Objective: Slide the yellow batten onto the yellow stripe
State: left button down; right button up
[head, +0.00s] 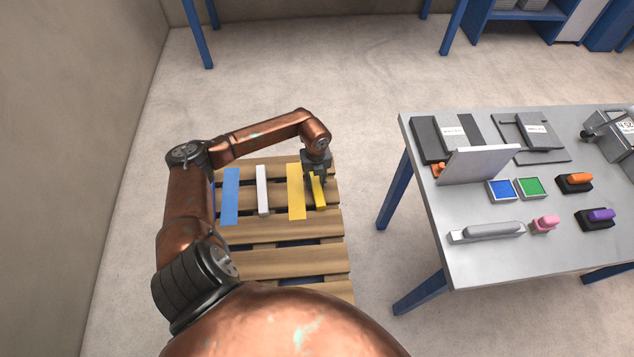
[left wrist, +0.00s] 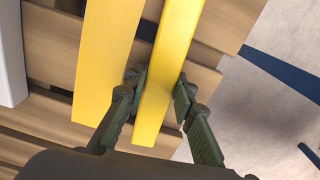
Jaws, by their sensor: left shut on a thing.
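The yellow batten (head: 320,196) lies on the wooden pallet (head: 290,262), just right of the flat yellow stripe (head: 296,192) and slightly angled to it. My left gripper (head: 316,180) is over the batten, pointing down, with its fingers on either side. In the left wrist view, the fingers (left wrist: 159,84) flank the yellow batten (left wrist: 170,55), and the yellow stripe (left wrist: 104,60) lies to its left with a narrow strip of wood between. The gripper hides part of the batten in the head view. My right gripper is not in view.
A white batten (head: 263,190) and a blue stripe (head: 230,195) lie farther left on the pallet. A grey table (head: 400,118) with stamps, ink pads and a raised panel (head: 480,164) stands to the right. Bare floor separates table and pallet.

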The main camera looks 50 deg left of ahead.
aim_at(296, 189)
pick_arm(q)
jog(key=shift+s+a, duration=0.25)
jog(key=shift+s, duration=0.1)
jog(key=shift+s+a+p, duration=0.6)
jog(key=shift+s+a, duration=0.05)
jog(key=shift+s, duration=0.25)
jog(key=shift+s+a+p, duration=0.6)
jog(key=shift+s+p, duration=0.05)
jog(key=shift+s, duration=0.3)
jog(key=shift+s+a+p, duration=0.6)
jog(key=shift+s+a, duration=0.05)
jog(key=shift+s, duration=0.25)
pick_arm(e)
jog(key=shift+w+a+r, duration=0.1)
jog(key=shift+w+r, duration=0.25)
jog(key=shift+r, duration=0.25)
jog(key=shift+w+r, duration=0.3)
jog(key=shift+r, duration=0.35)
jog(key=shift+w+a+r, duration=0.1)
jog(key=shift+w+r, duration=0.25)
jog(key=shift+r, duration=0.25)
pick_arm(q)
jog(key=c, duration=1.5)
grip_release()
jog(key=shift+c, duration=0.2)
notch_tip(296, 189, up, 12)
